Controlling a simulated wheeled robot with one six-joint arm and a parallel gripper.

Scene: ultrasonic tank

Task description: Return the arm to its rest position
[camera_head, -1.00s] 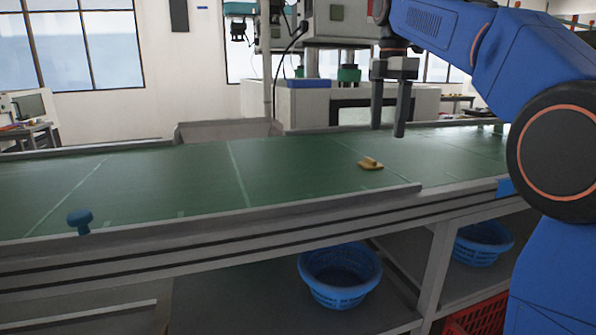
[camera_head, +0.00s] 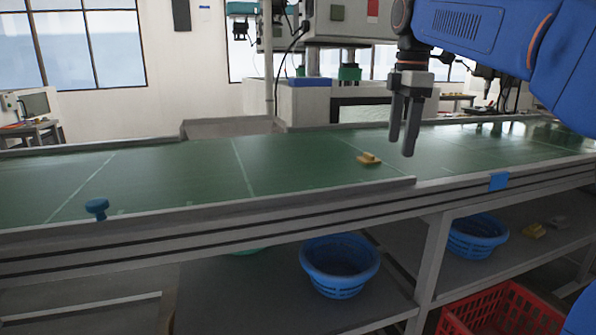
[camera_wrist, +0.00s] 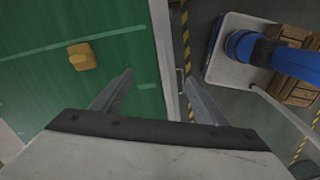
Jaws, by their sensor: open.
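My gripper (camera_head: 404,125) hangs from the blue arm, fingers pointing down, above the near right part of the green work surface (camera_head: 130,175). Its two fingers are apart with nothing between them. In the wrist view my gripper (camera_wrist: 160,95) is also open and empty, over the edge of the green surface. A small yellow-tan piece (camera_head: 369,159) lies on the green surface, left of the fingers and apart from them. The piece also shows in the wrist view (camera_wrist: 82,56), at upper left.
A raised grey rail (camera_head: 250,205) runs along the near edge. A blue knob (camera_head: 97,207) stands at the front left. Blue baskets (camera_head: 338,265) and a red crate (camera_head: 495,310) sit below. White machinery (camera_head: 330,100) stands behind.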

